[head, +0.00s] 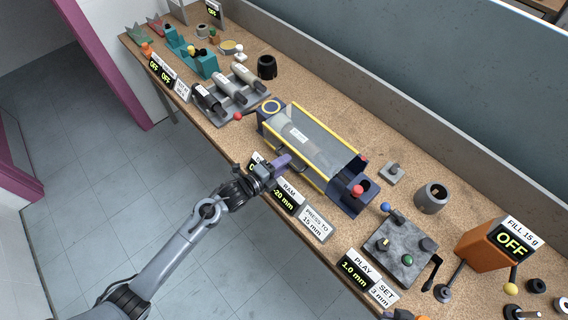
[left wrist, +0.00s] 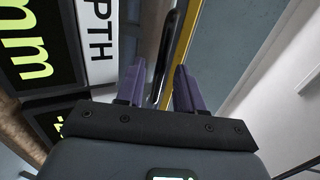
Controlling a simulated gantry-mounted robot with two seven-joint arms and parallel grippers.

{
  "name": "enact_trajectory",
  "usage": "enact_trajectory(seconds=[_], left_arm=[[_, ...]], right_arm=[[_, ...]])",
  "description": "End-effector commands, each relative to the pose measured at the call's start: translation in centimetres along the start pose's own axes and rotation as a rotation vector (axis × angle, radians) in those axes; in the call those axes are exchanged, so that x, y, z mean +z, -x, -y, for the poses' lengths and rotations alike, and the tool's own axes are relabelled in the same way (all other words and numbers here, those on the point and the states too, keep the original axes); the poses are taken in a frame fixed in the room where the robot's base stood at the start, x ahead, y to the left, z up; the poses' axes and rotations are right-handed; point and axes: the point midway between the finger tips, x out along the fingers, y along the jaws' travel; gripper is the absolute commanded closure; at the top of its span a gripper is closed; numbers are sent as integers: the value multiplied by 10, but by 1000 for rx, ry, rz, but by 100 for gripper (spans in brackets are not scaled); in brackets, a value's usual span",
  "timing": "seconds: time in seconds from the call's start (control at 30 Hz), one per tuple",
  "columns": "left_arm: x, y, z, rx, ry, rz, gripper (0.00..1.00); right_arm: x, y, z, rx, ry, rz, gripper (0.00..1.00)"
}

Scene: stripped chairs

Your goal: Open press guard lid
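The press (head: 272,118) lies along the bench in the middle of the head view. Its guard lid (head: 318,139) is a grey see-through panel with yellow edges and lies closed over the press bed. A dark bar handle (left wrist: 168,55) runs along the lid's near side. My left gripper (head: 284,161) is at that near side, with its purple fingers pointing at the press. In the left wrist view the fingers (left wrist: 159,82) are apart, with the handle showing between and beyond them. Contact with the handle cannot be told. My right gripper is not in view.
Display signs (head: 288,196) stand along the bench's front edge, close to my left gripper. A red-knobbed lever (head: 357,191) is at the press's right end. A grey control block (head: 405,246) and an orange dispenser (head: 487,243) stand farther right. A back wall borders the bench.

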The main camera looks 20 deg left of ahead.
Motion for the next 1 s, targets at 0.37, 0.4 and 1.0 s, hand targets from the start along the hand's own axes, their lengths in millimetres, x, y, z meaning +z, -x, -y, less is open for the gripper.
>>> enact_trajectory(seconds=[0.37, 0.4, 1.0], left_arm=[[0, -8, 0, 0, 1, -1, 63], [0, -8, 0, 0, 1, -1, 63], [0, -8, 0, 1, 1, 0, 100]], right_arm=[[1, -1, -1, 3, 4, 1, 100], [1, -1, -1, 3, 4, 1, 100], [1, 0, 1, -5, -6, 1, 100]])
